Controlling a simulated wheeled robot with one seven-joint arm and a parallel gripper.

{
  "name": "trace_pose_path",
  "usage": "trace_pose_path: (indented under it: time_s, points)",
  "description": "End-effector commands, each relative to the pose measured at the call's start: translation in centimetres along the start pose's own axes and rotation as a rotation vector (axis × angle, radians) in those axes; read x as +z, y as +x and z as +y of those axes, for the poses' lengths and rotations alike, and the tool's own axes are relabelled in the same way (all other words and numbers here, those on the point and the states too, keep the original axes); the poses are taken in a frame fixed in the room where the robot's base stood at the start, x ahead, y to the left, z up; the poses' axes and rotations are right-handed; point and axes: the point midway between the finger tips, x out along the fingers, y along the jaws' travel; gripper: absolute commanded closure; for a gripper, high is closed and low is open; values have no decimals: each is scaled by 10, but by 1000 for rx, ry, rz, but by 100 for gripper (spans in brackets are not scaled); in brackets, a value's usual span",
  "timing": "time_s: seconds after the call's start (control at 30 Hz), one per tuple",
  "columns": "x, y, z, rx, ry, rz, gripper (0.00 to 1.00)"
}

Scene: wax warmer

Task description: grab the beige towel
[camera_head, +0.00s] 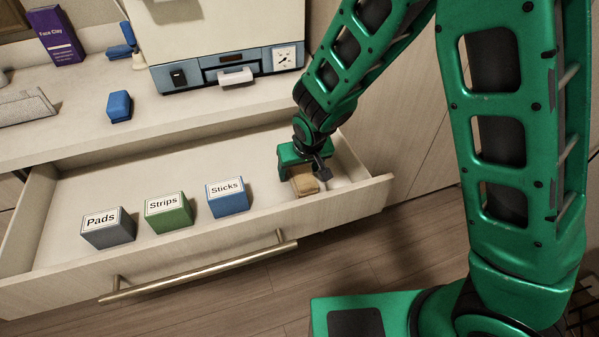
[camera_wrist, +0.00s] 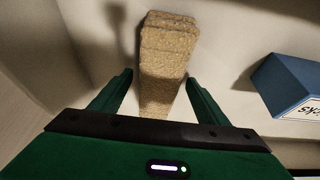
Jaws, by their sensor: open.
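The beige towel (camera_head: 304,184) lies in the right end of the open drawer, near its front wall. In the wrist view the towel (camera_wrist: 167,52) is a folded, rough-textured block between my two fingers. My gripper (camera_head: 302,166) is inside the drawer, just over the towel. In the wrist view my gripper (camera_wrist: 158,84) is open, with one finger on each side of the towel and a small gap visible at each side. The near end of the towel is hidden behind the gripper body.
The drawer (camera_head: 160,265) also holds a blue Sticks box (camera_head: 228,198), a green Strips box (camera_head: 168,213) and a grey Pads box (camera_head: 108,230). The Sticks box (camera_wrist: 290,85) is right of the towel in the wrist view. The drawer's right wall is close to my gripper.

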Motion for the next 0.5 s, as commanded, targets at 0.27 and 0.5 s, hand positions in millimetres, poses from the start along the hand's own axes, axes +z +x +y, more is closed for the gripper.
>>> trace_pose_path:
  time_s: [0.27, 0.5]
  points:
    - [0, 7, 0, -1, 0, 1, 31]
    - [0, 6, 0, -1, 0, 1, 70]
